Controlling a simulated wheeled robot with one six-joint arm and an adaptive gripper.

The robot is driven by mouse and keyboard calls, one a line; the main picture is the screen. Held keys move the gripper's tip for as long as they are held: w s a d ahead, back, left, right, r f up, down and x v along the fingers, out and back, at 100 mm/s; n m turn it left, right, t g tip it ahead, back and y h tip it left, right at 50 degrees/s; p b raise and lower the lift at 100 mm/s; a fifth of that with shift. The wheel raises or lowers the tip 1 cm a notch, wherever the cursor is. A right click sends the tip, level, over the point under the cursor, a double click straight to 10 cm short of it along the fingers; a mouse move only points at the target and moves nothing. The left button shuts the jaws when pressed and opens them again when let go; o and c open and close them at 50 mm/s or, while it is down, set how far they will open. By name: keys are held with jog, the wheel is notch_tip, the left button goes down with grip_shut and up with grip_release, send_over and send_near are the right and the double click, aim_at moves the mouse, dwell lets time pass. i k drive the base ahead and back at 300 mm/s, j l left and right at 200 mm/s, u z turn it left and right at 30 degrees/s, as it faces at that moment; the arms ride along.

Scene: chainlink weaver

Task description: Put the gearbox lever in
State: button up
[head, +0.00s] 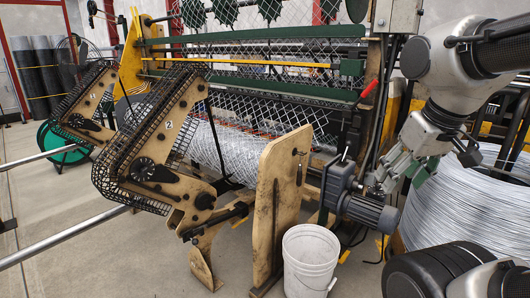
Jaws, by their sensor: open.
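My gripper (404,171), with greenish finger pads, is open, to the right of the gearbox and lower right of the red grip. It appears apart from the lever. Whether it touches the gearbox or motor is hard to tell. The lever's lower end is thin and its joint is unclear.
A large silver wire coil (465,205) stands behind and right of my gripper. A white bucket (310,262) stands on the floor below the gearbox, beside an upright wooden-coloured plate (276,205). Caged belt arms (150,150) stand at the left. Open floor lies front left.

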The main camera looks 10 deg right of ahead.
aim_at(349, 144)
jog(key=z, duration=0.7)
jog(key=i+j, duration=0.15)
jog(key=i, duration=0.4)
jog(key=i+j, duration=0.15)
jog(key=i, duration=0.4)
jog(key=i+j+u, duration=0.1)
jog(key=i, duration=0.45)
jog(key=j, duration=0.1)
